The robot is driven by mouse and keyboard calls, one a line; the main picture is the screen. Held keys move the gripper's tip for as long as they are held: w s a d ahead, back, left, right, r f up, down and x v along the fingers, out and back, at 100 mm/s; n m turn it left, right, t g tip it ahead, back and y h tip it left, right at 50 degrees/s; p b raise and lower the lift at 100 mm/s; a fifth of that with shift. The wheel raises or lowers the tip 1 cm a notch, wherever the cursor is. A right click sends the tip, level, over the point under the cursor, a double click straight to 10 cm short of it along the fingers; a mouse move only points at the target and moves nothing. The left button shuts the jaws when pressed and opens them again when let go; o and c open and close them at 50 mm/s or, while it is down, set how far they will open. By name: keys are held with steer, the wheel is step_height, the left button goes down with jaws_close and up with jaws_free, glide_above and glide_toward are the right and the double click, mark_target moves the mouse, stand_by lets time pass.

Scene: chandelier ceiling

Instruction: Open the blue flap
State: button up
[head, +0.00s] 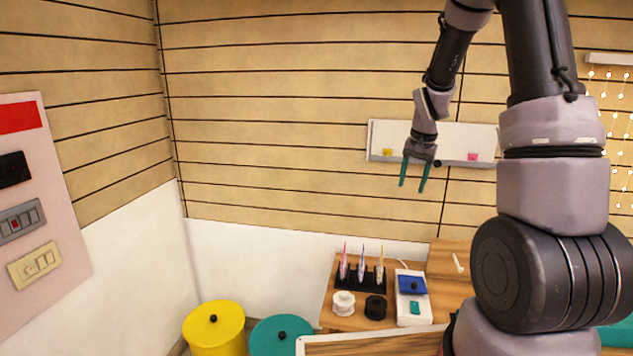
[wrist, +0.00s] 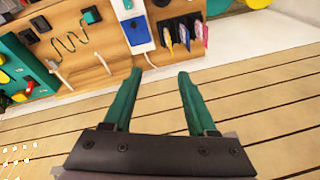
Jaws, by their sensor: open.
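The blue flap (head: 412,286) is on a white box (head: 414,312) that lies on the wooden board, lower right of centre in the head view. The flap looks closed, lying over the upper part of the box. In the wrist view the blue flap (wrist: 138,31) shows at the top, upside down, on the same white box. My gripper (head: 414,190) is high above the board in front of the slatted wall, pointing down, with teal fingers apart and nothing between them. In the wrist view the open fingers (wrist: 160,80) point towards the board, well short of the flap.
Left of the box are a black holder (head: 360,278) with several coloured pens and a white spool (head: 344,303) beside a black one (head: 376,307). A yellow bin (head: 214,328) and a teal bin (head: 281,335) stand further left.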

steer(key=s+a+r+n+t+y, duration=0.1)
steer(key=s+a+r, duration=0.1)
steer(key=s+r, duration=0.45)
steer(key=s+a+r+t, duration=0.1)
steer(key=s+a+r, duration=0.25)
steer(key=r, duration=0.55)
steer(key=s+a+r+n+t+y, duration=0.1)
steer(key=s+a+r, duration=0.15)
steer(key=s, duration=0.55)
steer(key=s+a+r+n+t, duration=0.1)
steer(key=s+r, duration=0.3)
steer(key=s, duration=0.4)
steer(key=m+g+h, duration=0.3)
steer(key=m+g, duration=0.1)
steer(key=g, duration=0.3)
glide_above(414, 283)
step_height(414, 283, down, 48)
step_height(414, 283, down, 11)
steer(key=shift+f, duration=0.1)
